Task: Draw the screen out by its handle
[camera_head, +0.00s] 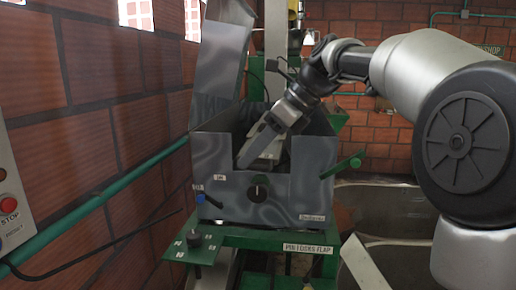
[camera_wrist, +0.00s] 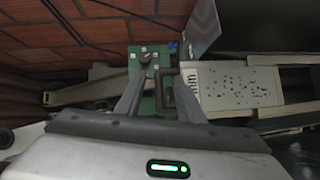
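In the wrist view a pale plate with dark holes or specks (camera_wrist: 235,88), which looks like the screen, lies to the right of my gripper. A dark bracket-shaped handle (camera_wrist: 165,88) shows between my two fingers. My gripper (camera_wrist: 158,82) has its fingers apart, one on each side of the handle. I cannot tell whether either finger touches it. In the head view my gripper (camera_head: 244,160) reaches down into the open top of the grey metal housing (camera_head: 226,188). The screen and handle cannot be made out clearly there, behind the front wall and my gripper.
A raised grey cover (camera_head: 220,60) stands at the housing's back left. A green lever (camera_head: 342,167) sticks out at its right. A green plate with a knob (camera_head: 194,240) juts out at front left. A brick wall and green pipe (camera_head: 100,205) run along the left. A metal basin (camera_head: 385,215) lies right.

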